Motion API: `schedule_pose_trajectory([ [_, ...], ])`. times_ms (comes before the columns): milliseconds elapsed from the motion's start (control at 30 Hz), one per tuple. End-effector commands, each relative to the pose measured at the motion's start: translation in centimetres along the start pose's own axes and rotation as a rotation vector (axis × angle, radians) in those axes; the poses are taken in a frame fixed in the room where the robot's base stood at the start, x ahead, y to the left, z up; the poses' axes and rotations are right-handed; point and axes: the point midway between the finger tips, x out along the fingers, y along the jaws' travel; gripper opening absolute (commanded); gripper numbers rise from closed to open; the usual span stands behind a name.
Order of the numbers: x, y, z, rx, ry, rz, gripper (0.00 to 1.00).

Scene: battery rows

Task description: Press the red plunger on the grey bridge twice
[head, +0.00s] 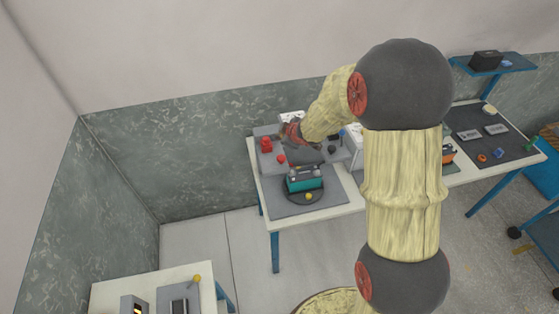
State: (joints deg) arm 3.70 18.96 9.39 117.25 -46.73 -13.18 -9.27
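A grey raised panel (262,132), which looks like the grey bridge, stands at the back left of the white table. I cannot tell for sure which is the plunger. My gripper (314,162), dark with red parts, hangs over the panel just right of the red knob and behind the teal battery. It looks apart from both red parts. Its fingers are small and partly merged with the dark background, so their opening is unclear.
A dark knob (332,149) is right of my gripper. My arm hides the table's middle. A dark mat (505,150) with small parts lies right.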

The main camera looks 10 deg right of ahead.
Motion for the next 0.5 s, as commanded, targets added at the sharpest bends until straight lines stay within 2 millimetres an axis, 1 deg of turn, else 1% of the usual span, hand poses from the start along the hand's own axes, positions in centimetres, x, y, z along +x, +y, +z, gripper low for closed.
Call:
schedule_pose_trajectory([
  [133,-0.04,0.09,-0.92,-0.013,0.034,0.005,0.00],
  [500,0.02,0.03,-0.83,-0.014,0.033,0.005,0.00],
])
